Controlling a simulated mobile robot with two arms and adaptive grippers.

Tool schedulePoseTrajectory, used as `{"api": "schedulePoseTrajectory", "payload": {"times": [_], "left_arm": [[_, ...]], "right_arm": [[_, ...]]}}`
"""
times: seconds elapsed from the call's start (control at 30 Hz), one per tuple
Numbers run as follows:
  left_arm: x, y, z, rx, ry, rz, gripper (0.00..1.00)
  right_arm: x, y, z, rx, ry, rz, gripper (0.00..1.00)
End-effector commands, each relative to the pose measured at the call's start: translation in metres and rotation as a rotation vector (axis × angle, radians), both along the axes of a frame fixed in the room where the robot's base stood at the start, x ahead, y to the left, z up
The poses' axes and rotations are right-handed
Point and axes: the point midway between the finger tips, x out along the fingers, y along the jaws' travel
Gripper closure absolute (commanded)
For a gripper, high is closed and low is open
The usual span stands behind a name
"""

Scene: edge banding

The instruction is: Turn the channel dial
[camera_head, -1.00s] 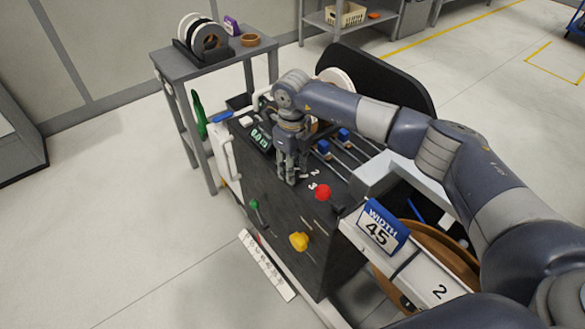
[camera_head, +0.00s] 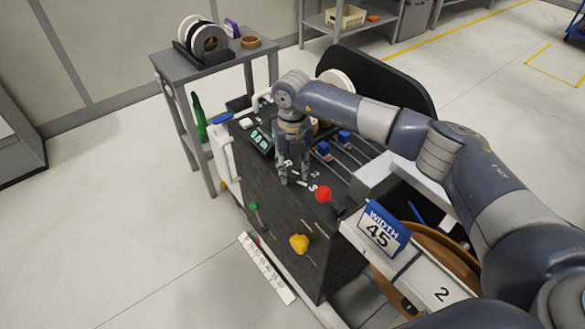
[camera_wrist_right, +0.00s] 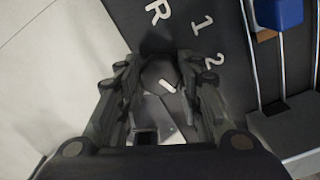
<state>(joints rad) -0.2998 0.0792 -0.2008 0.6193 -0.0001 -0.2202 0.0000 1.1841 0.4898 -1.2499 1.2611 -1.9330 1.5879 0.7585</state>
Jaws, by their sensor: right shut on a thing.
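The channel dial (camera_wrist_right: 158,72) is a dark round knob with a short white mark, on the dark top of the machine. White labels R, 1 and 2 (camera_wrist_right: 205,42) stand around it in the right wrist view. My right gripper (camera_head: 292,182) points down over the panel. In the right wrist view, its fingers (camera_wrist_right: 160,78) are on either side of the dial and shut on it. In the head view the fingers mostly hide the dial. My left gripper is in neither view.
A red knob (camera_head: 323,194) is close by at the right. A green display (camera_head: 261,140) and blue blocks on rails (camera_head: 344,136) are behind. A yellow knob (camera_head: 299,243) and a green-tipped lever (camera_head: 254,206) are on the front. A "WIDTH 45" sign (camera_head: 382,230) stands at the right.

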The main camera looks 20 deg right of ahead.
Motion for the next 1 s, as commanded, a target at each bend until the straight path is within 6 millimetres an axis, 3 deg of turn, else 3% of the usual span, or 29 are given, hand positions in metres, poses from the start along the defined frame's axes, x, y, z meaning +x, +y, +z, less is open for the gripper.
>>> {"api": "schedulePoseTrajectory", "payload": {"times": [0.47,0.5,0.6,1.0], "left_arm": [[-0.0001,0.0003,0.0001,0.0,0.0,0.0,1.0],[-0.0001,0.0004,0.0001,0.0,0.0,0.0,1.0],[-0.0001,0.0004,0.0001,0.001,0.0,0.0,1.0],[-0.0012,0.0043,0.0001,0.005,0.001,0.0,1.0]], "right_arm": [[0.001,-0.0002,0.0011,0.0,-0.003,-0.017,0.91],[0.001,-0.0002,0.0011,0.0,-0.003,-0.017,0.64],[0.0009,-0.0003,0.001,0.0,-0.003,-0.016,0.46],[0.001,0.0,0.0059,0.001,-0.003,-0.014,0.46]]}}
